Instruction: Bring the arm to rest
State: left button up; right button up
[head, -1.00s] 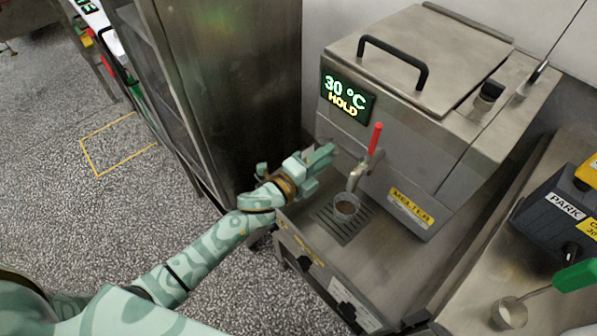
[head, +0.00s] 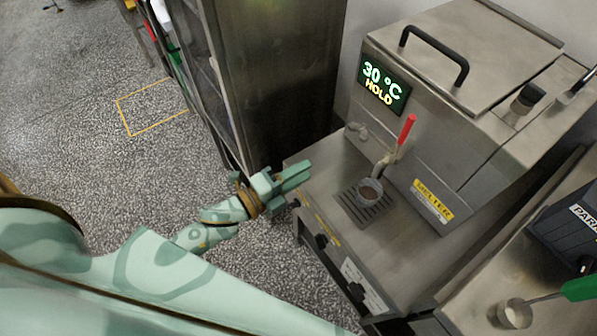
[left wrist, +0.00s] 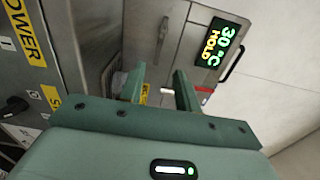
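My left gripper (head: 291,178) is at the front left edge of the melter's steel base in the head view, empty, with its fingers pointing right. In the left wrist view its two fingers (left wrist: 160,78) stand apart with nothing between them. The melter (head: 440,140) shows "30 °C HOLD" on its display (head: 383,85). Its tap has a red lever (head: 406,129) pointing up. A small metal cup (head: 370,192) stands on the drip grate under the tap, apart from my gripper. My right gripper is not in view.
A tall steel cabinet (head: 270,70) stands behind my left gripper. At the right are a dark unit marked "PARK" (head: 575,225) and a green-handled ladle (head: 515,313) on a steel surface. Open speckled floor (head: 80,150) with a yellow outlined square lies to the left.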

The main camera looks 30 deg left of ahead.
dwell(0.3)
pick_arm(q)
jog(key=s+a+f+n+g+y, duration=0.25)
jog(key=f+n, duration=0.25)
jog(key=f, duration=0.3)
jog(key=s+a+f+n+g+y, duration=0.1)
jog(key=s+a+f+n+y, duration=0.15)
jog(key=a+f+n, duration=0.4)
jog(key=s+a+f+n+g+y, duration=0.1)
jog(key=s+f+n+g+y, duration=0.25)
jog(key=s+f, duration=0.75)
jog(key=s+f+n+g, duration=0.2)
jog(key=s+f+g, duration=0.2)
jog(key=s, duration=0.9)
jog(key=s+d+f+n+g+p, duration=0.1)
jog(key=s+f+n+g, duration=0.2)
jog(key=s+f, duration=0.4)
jog(key=s+g, duration=0.1)
jog(key=s, duration=0.6)
jog(key=shift+d+f+n+g+p, duration=0.2)
jog(key=shift+f+n+g+p, duration=0.1)
jog(key=shift+f, duration=0.05)
jog(key=shift+y, duration=0.25)
